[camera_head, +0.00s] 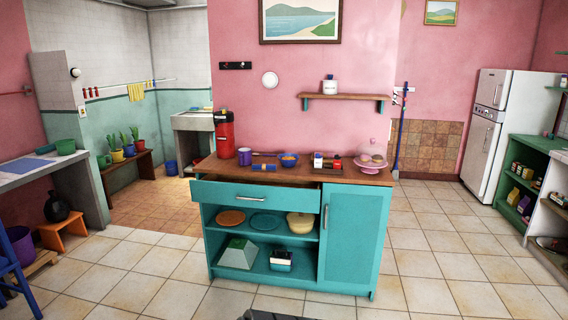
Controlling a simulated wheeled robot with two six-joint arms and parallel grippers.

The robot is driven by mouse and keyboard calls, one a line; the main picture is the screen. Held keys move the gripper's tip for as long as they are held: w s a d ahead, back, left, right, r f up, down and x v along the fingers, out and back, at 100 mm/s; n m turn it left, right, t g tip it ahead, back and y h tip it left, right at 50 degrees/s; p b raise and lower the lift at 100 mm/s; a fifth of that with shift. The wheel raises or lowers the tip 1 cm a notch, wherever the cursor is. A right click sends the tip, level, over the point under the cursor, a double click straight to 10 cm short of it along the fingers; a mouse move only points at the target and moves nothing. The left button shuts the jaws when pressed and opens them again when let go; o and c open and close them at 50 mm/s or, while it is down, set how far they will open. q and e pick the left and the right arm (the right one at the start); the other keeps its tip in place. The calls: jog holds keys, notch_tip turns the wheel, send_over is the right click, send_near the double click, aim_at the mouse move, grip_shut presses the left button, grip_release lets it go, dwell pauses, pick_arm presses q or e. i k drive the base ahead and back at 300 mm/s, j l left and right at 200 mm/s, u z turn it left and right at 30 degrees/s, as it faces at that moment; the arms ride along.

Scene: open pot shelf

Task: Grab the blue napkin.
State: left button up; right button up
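A small blue roll (263,167), which looks like a rolled napkin, lies on the wooden top (215,166) of the teal cabinet. It is near the front edge, between a purple mug (244,157) and a bowl (289,161). A flat blue cloth-like piece (27,164) lies on the grey table at the far left; I cannot tell which of the two is the napkin. Neither gripper is in view.
The cabinet top also holds a red dispenser (225,133), small jars and a pink cake stand (371,159). The cabinet's drawer (256,195) looks slightly pulled out. A blue chair (15,265) is at far left. Tiled floor in front is clear.

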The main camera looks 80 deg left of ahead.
aim_at(264, 166)
jog(key=u, duration=2.7)
